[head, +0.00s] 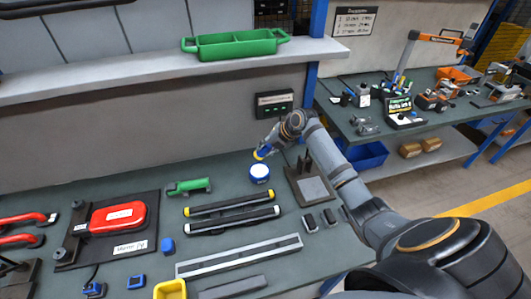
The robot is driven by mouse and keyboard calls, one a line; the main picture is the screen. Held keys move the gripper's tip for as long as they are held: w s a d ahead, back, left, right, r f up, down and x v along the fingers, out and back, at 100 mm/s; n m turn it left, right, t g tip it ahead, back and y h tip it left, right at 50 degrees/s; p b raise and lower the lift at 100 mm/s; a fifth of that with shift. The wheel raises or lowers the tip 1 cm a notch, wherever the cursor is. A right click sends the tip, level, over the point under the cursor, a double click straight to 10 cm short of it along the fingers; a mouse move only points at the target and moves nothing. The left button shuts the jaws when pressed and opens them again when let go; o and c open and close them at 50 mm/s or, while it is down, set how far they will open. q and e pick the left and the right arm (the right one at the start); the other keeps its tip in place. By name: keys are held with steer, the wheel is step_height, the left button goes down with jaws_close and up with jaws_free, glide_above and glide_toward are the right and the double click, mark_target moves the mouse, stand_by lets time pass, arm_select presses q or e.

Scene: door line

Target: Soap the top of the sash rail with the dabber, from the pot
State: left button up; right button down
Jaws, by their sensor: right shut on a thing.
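A round pot (260,173), blue with a white top, stands on the dark bench below the wall. I cannot tell if the dabber touches the pot. A long pale grey rail (238,257), which looks like the sash rail, lies across the front of the bench, in front of two dark bars. My left gripper is out of view.
Two dark bars with yellow or white edges (230,203) lie between pot and rail. A dark stand (310,187) is right of the pot, a green tool (188,186) left. A red case (118,216) and a yellow bin (170,290) are further left. A green tray (235,45) sits on the shelf above.

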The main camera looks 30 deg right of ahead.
steer(key=shift+f+b, duration=1.85)
steer(key=shift+f, duration=1.2)
steer(key=shift+s+f+b, duration=0.1)
steer(key=shift+f+b, duration=0.7)
steer(key=shift+b, duration=0.05)
steer(key=shift+r+p, duration=2.45)
steer(key=shift+r, duration=1.15)
steer(key=shift+f, duration=0.2)
